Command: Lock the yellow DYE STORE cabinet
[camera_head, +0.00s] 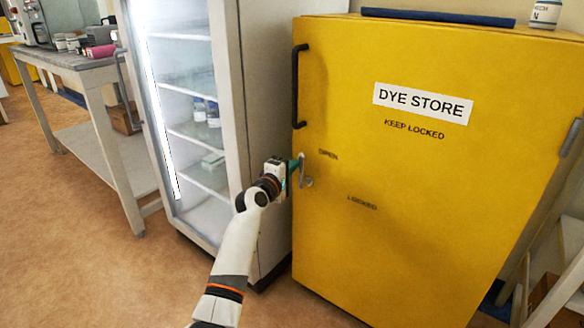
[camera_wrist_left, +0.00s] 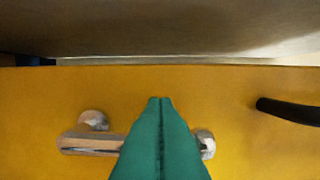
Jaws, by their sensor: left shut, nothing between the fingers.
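The yellow DYE STORE cabinet (camera_head: 400,165) stands at the right of the head view with its door closed. Its small metal lock lever (camera_head: 302,172) sits near the door's left edge, pointing up toward the word OPEN; LOCKED is printed lower down. The lever also shows in the left wrist view (camera_wrist_left: 90,146), partly hidden behind the fingers. My left gripper (camera_head: 297,164) is shut and empty, its green fingertips at the lever. In the wrist view the closed fingers (camera_wrist_left: 161,100) overlap the lever; I cannot tell whether they touch it. My right gripper is not in view.
A black door handle (camera_head: 296,85) is above the lever and also shows in the left wrist view (camera_wrist_left: 290,111). A glass-door fridge (camera_head: 245,100) stands close on the left. A bench (camera_head: 80,66) is farther left. Open floor (camera_head: 80,250) lies in front.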

